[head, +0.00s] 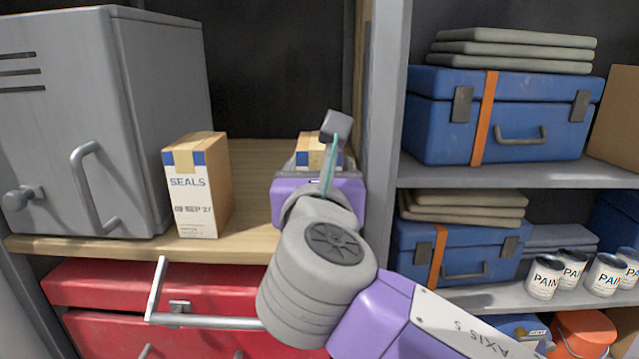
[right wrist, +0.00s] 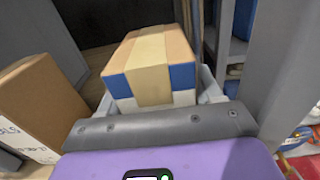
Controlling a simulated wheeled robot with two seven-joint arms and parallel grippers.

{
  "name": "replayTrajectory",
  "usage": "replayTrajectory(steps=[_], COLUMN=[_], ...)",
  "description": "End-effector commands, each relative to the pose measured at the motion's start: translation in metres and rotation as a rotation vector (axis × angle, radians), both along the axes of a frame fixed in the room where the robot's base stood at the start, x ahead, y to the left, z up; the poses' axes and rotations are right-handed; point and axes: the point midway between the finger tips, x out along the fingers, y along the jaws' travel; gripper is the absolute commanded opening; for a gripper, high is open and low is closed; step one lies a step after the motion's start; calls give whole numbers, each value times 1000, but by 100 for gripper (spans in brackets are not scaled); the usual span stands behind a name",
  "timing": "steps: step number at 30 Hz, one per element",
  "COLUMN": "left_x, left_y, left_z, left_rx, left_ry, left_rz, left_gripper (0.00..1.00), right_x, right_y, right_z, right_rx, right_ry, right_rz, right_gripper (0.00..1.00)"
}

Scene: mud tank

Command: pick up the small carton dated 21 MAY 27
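A small carton (head: 201,190) with blue corners and tan tape stands upright on the wooden shelf. Its front reads SEALS and a date that looks like SEP 27, with the day unclear. A second similar carton (head: 312,148) is to its right, mostly hidden behind my right gripper (head: 336,140); its date is hidden. In the right wrist view this second carton (right wrist: 150,68) lies between the parted grey fingers of my right gripper (right wrist: 160,95). The fingers look open around it; contact is not clear. My left gripper is not in view.
A grey metal cabinet (head: 160,70) stands left of the cartons. A grey upright post (head: 385,100) is close to my right gripper's right. A red drawer unit (head: 90,285) sits below the wooden shelf (head: 255,185). Blue cases (head: 430,115) and paint cans (head: 543,278) fill the right shelves.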

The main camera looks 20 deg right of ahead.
Motion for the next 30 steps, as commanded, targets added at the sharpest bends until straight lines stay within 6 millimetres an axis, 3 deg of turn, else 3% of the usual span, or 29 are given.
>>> replayTrajectory(steps=[1,5,17,27,30], left_x=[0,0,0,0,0], left_y=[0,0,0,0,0], left_z=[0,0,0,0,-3], left_rx=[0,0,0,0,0], left_ry=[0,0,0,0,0], left_rz=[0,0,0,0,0], left_gripper=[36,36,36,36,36], right_x=[0,0,0,0,-26], right_y=[0,0,1,1,8], right_z=[0,0,5,38,36], right_rx=[0,0,1,4,0], right_ry=[0,0,-2,-1,-5], right_rz=[0,0,1,3,4], right_gripper=[45,26,26,26,26])
